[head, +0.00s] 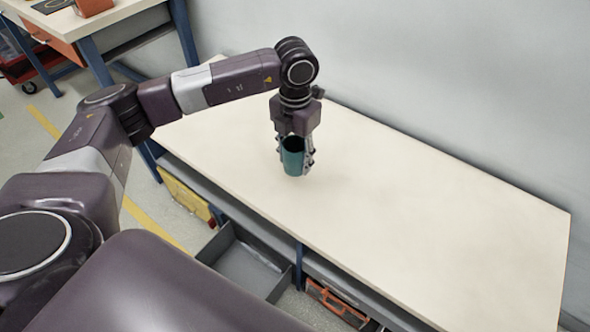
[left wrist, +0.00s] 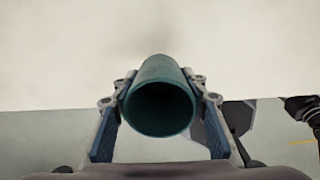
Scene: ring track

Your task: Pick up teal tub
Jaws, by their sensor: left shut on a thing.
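The teal tub (head: 292,157) is a small round cup, upright over the white tabletop in the head view. My left gripper (head: 296,160) comes down from above and is shut on it, with a finger on each side. In the left wrist view the tub (left wrist: 160,100) shows its dark open mouth towards the camera, between the two fingers of the left gripper (left wrist: 160,92). I cannot tell for sure whether the tub's base touches the table or is slightly above it. My right gripper is not in view.
The white table (head: 430,225) is otherwise bare, with a grey wall behind it. Below its front edge are a grey open bin (head: 243,262) and an orange-and-black item (head: 338,300). Another table (head: 95,25) stands at the top left.

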